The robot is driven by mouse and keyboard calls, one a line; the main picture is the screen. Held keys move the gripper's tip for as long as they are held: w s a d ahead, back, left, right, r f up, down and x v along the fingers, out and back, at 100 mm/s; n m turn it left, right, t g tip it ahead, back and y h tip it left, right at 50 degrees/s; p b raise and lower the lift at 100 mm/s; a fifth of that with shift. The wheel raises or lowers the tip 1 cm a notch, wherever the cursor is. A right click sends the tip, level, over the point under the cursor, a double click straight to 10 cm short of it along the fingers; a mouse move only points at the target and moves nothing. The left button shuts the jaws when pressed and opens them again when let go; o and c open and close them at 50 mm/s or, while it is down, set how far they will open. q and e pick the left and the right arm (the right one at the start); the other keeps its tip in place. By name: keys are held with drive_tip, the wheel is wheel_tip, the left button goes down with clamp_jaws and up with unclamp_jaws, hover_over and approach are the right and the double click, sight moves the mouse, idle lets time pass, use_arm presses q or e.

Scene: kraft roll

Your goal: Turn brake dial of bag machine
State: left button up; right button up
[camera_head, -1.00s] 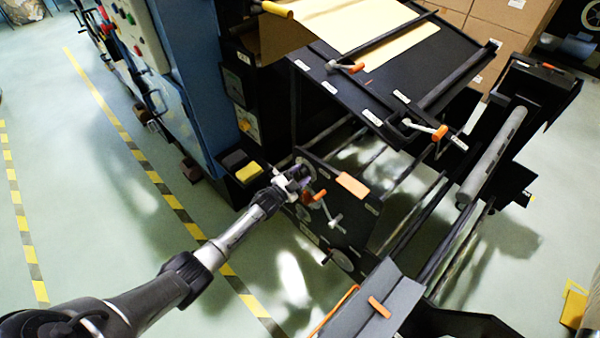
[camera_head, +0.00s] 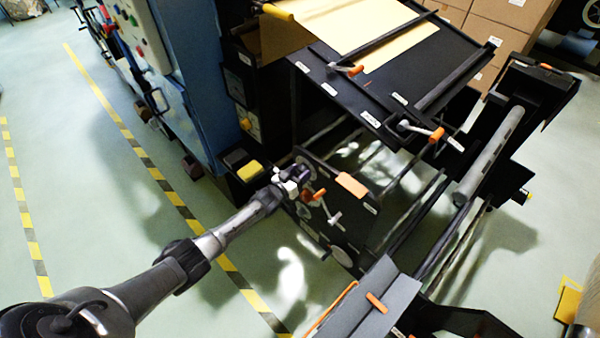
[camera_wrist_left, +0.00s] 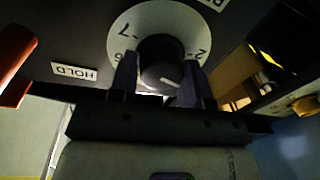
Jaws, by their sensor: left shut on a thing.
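The brake dial (camera_wrist_left: 162,64) is a dark round knob with a pale pointer mark, set on a white scale disc (camera_wrist_left: 140,22) with numbers such as 7, 6 and 2. My left gripper (camera_wrist_left: 160,85) is shut on the knob, one finger on each side, in the left wrist view. In the head view my left gripper (camera_head: 296,178) is at the black side panel of the bag machine (camera_head: 335,225), and it mostly hides the dial there. My right gripper is not seen in either view.
An orange-handled crank (camera_head: 320,195) sits just right of the gripper. A label reading HOLD (camera_wrist_left: 74,71) is beside the dial. Clear floor with striped tape (camera_head: 180,212) lies left of the machine.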

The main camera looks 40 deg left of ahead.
use_arm(q)
drive_tip(key=n, duration=0.3)
drive_tip(key=shift+a, duration=0.1)
drive_tip(key=n, duration=0.3)
drive_tip(key=shift+b, duration=0.4)
drive_tip(key=shift+n, duration=0.4)
drive_tip(key=o, duration=0.9)
drive_tip(key=shift+s, duration=0.1)
